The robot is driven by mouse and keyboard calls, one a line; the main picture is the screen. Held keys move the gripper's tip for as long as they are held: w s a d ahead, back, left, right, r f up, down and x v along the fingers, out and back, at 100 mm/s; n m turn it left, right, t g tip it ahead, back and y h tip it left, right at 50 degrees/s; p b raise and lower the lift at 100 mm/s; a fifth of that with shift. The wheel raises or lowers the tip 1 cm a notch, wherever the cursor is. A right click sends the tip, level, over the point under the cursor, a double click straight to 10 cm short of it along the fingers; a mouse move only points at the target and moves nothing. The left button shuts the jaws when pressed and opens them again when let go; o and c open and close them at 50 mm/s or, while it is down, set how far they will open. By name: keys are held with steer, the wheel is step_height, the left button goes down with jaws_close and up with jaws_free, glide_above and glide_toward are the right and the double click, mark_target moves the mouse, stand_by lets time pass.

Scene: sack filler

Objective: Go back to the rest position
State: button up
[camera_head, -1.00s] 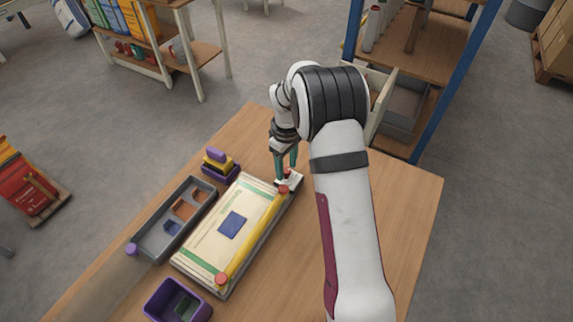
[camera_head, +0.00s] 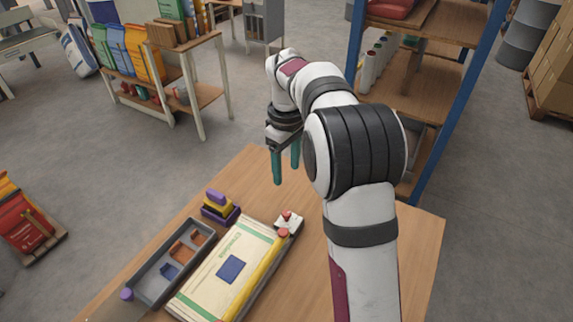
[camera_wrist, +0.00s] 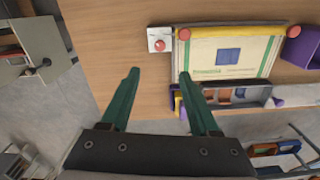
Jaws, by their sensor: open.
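My gripper (camera_head: 286,166) is open and empty, with two teal fingers pointing down, raised above the far end of the wooden table (camera_head: 330,235). Its fingers also show in the wrist view (camera_wrist: 160,75), spread apart with nothing between them. The cream sack (camera_head: 222,285) with a blue square and green bands lies flat on the table below and nearer. A yellow bar (camera_head: 262,270) runs along its right edge. A small white block with a red knob (camera_head: 288,222) sits at the sack's far corner, apart from my gripper; it also shows in the wrist view (camera_wrist: 160,40).
A grey tray (camera_head: 150,292) with several compartments lies left of the sack. Purple and yellow bins (camera_head: 220,207) are stacked behind it. A blue-posted shelf (camera_head: 450,100) stands beyond the table at right. A wooden rack (camera_head: 195,95) stands at the back left. Air around my gripper looks clear.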

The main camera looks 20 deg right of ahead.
steer(key=shift+r, duration=0.2)
steer(key=s+a+r+m, duration=0.1)
steer(key=s+a+m, duration=0.15)
steer(key=s, duration=0.55)
steer(key=s+a+r+m+y, duration=0.1)
steer(key=s+r+m, duration=0.15)
steer(key=s, duration=0.45)
steer(key=s+a+r+m, duration=0.15)
steer(key=s+m, duration=0.25)
steer(key=s, duration=0.4)
steer(key=s+a+f+m, duration=0.2)
steer(key=s+f+m, duration=0.1)
steer(key=s, duration=0.7)
steer(key=shift+f+m+y, duration=0.4)
steer(key=shift+f, duration=0.3)
